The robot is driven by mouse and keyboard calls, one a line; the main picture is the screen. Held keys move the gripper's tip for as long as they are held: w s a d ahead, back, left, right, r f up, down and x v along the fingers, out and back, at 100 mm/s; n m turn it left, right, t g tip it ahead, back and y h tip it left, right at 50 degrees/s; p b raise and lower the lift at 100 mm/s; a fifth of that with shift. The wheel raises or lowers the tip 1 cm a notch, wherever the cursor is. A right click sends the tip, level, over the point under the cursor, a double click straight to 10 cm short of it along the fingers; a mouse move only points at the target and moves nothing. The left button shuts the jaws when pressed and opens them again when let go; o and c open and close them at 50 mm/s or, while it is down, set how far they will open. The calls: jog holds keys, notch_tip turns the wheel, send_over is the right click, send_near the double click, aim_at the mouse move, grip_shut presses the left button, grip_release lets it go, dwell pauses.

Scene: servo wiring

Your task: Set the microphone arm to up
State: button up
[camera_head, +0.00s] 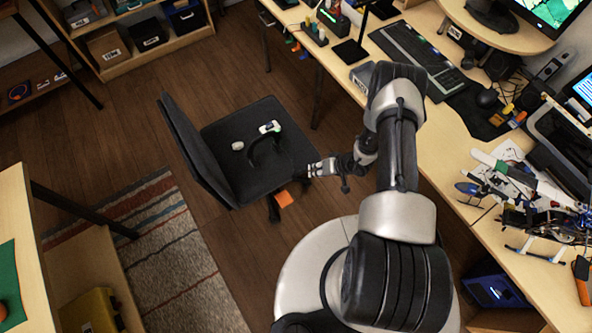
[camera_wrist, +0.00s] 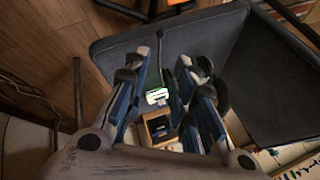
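A headset (camera_head: 277,150) with a dark band lies on the black chair seat (camera_head: 229,171) in the head view. One earcup, white and green (camera_head: 269,127), faces up; a pale round part (camera_head: 238,145) lies to its left. I cannot make out the microphone arm or its position. My gripper (camera_head: 318,168) is at the right edge of the seat, right of and apart from the headset. In the wrist view its blue-padded fingers stand apart with a gap between them. A small white and green thing (camera_wrist: 157,96) shows in that gap; I cannot tell if it is the headset.
The chair's backrest (camera_head: 195,150) rises left of the seat. A desk (camera_head: 455,150) with keyboard, mouse and model parts runs along the right. An orange piece (camera_head: 284,199) shows below the seat's front edge. A striped rug (camera_head: 160,250) lies on the floor at the lower left.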

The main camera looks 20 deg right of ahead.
jog(key=b+x, duration=0.2)
jog(key=x, duration=0.3)
jog(key=b+x, duration=0.3)
jog(key=x, duration=0.3)
jog(key=b+x, duration=0.2)
jog(key=x, duration=0.4)
jog(key=shift+s+f+b, duration=0.15)
jog(key=shift+f+b, duration=0.15)
jog(key=shift+f, duration=0.1)
grip_shut()
